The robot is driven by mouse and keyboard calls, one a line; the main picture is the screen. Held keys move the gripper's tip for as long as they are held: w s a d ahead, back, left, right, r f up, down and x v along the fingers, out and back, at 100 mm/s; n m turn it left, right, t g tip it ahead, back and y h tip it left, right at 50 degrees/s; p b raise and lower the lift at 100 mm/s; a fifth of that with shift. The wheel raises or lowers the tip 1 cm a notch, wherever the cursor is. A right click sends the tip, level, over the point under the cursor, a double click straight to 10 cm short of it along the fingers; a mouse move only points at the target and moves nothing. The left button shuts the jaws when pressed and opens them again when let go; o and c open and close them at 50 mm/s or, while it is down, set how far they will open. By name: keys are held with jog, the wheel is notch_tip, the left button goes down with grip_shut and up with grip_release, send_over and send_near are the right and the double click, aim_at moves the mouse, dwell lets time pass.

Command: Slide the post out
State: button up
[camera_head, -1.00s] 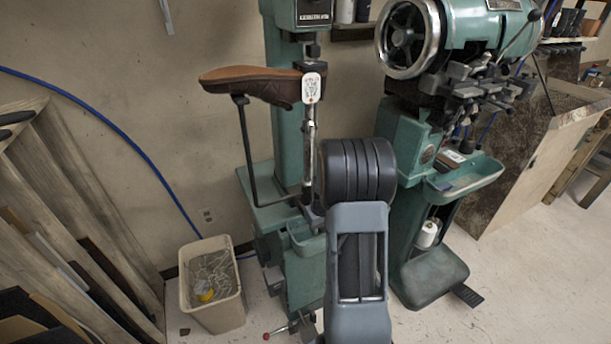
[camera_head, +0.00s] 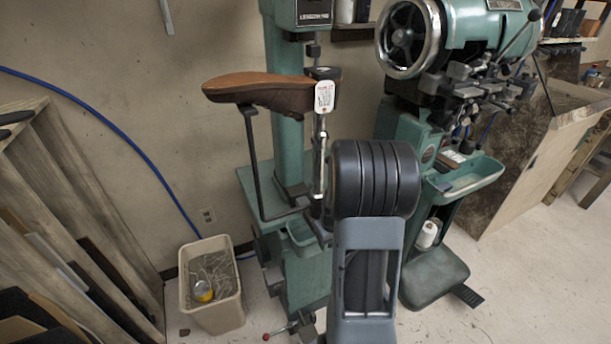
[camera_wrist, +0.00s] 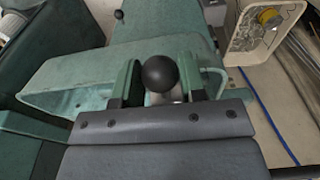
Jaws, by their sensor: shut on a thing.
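The post (camera_head: 318,165) is an upright metal column on the green sole stitcher (camera_head: 288,140). A black bent rod (camera_head: 254,160) runs from under the shoe to the post's foot. In the wrist view, a black ball knob (camera_wrist: 166,74) sits between the fingers of my gripper (camera_wrist: 162,88), which is shut on it or its stem. In the head view, my arm hides the fingers and the knob.
A second green machine with a handwheel (camera_head: 408,38) stands at right, with a tray (camera_head: 465,180). A beige bin (camera_head: 213,300) is on the floor at left, and wooden boards (camera_head: 90,220) lean on the wall. Floor at lower right is clear.

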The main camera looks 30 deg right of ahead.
jog(key=s+a, duration=0.1)
jog(key=s, duration=0.7)
jog(key=shift+s, duration=0.25)
dwell(0.5)
jog(key=shift+a, duration=0.1)
jog(key=o, duration=1.2)
jog(key=r+p, duration=0.2)
jog(key=s+r+p, duration=0.1)
jog(key=r, duration=0.1)
jog(key=s+r+p, duration=0.1)
jog(key=r+p, duration=0.1)
jog(key=r, duration=0.1)
jog(key=shift+a+p, duration=0.15)
jog(key=shift+p, duration=0.2)
